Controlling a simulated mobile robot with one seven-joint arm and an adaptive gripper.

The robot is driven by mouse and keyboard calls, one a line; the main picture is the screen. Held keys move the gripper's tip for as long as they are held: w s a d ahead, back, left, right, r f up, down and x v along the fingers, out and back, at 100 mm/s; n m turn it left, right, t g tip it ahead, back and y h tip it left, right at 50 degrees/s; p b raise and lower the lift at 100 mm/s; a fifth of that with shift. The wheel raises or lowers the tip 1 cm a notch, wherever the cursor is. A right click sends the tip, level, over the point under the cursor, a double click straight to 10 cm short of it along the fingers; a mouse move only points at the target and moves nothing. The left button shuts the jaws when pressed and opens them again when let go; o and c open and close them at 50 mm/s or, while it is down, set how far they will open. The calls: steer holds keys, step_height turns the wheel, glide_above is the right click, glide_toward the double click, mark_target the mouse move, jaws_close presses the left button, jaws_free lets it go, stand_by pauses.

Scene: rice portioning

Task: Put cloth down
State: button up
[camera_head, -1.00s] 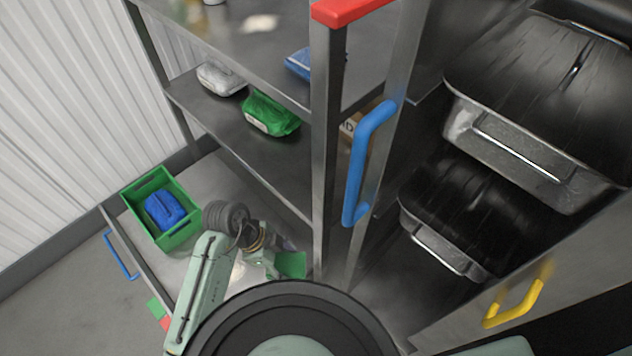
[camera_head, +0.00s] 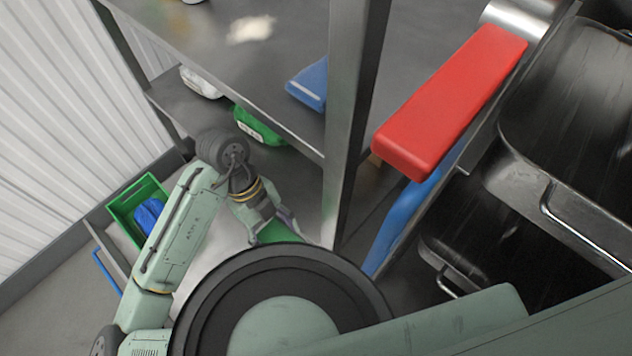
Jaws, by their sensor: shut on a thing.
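My gripper (camera_head: 268,222) is low in front of the shelf unit and holds a flat green cloth (camera_head: 279,233). The fingertips are small and partly hidden, and the cloth's lower edge is cut off by my own body. A blue folded cloth or packet (camera_head: 148,215) lies in a green crate (camera_head: 118,207) at the left, apart from my gripper and partly covered by my arm.
The metal shelf unit holds a green packet (camera_head: 257,127), a white packet (camera_head: 200,82) and a blue item (camera_head: 309,84). Its post (camera_head: 352,120) stands right of my gripper. A red bar (camera_head: 450,100) and black lidded pans (camera_head: 570,110) are at the right.

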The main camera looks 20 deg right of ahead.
steer(key=p, duration=0.3)
glide_above(319, 198)
steer(key=shift+f, duration=0.6)
steer(key=shift+f+p, duration=0.3)
steer(key=shift+f, duration=1.55)
steer(key=o, duration=1)
steer(key=shift+o, duration=0.2)
steer(key=v, duration=0.5)
steer(key=shift+a+r, duration=0.1)
steer(key=w+a+b, duration=0.1)
steer(key=w+a, duration=0.1)
steer(key=w, duration=0.1)
steer(key=w+a+b, duration=0.1)
steer(key=w, duration=0.2)
steer(key=w+a+b, duration=0.1)
steer(key=w+a, duration=0.1)
steer(key=w, duration=0.1)
steer(key=shift+a+b, duration=0.3)
steer(key=shift+b, duration=0.05)
steer(key=shift+w+a, duration=0.3)
steer(key=shift+w, duration=0.25)
